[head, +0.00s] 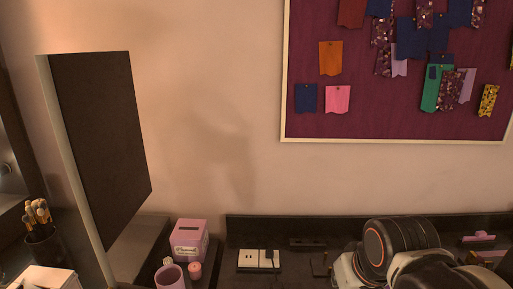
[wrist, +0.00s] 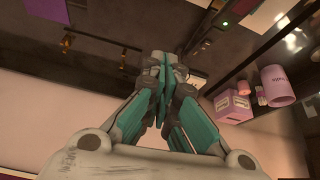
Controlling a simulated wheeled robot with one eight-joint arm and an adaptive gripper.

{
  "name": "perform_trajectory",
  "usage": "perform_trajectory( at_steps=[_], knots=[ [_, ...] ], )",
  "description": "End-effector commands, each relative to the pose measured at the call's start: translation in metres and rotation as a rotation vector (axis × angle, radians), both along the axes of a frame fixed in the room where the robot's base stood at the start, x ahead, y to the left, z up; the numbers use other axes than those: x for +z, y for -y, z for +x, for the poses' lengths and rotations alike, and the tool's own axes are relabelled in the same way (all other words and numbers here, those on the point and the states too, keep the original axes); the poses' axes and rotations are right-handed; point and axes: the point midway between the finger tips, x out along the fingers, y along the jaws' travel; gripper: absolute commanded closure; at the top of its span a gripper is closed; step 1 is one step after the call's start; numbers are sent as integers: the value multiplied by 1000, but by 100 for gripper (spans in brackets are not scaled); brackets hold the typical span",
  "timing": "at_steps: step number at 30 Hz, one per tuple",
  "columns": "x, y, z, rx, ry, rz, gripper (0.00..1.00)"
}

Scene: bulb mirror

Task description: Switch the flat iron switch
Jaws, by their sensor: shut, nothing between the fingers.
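My gripper (wrist: 163,85) is in the middle of the wrist view, its teal fingers together with nothing between them. In the head view my arm is at the bottom right and my fingertips are not clear. I cannot clearly identify the flat iron or its switch. My fingers partly cover the area around the wall outlet in the wrist view. The pale double outlet (head: 259,260) shows in the head view, with a black plug (head: 269,257) in its right half.
A dark mirror-like panel (head: 100,145) and a brush cup (head: 42,246) are further left. A pinboard (head: 400,120) hangs above.

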Motion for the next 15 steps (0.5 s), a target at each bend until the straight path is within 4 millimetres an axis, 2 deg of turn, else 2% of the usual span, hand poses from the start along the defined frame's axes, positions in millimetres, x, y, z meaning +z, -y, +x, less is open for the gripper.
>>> perform_trajectory(
  at_steps=[1,6,15],
  knots=[
    [-1,5,-9,-17,24,4,100],
    [3,17,-29,-63,100,14,100],
    [8,23,-41,-80,164,17,100]
  ],
)
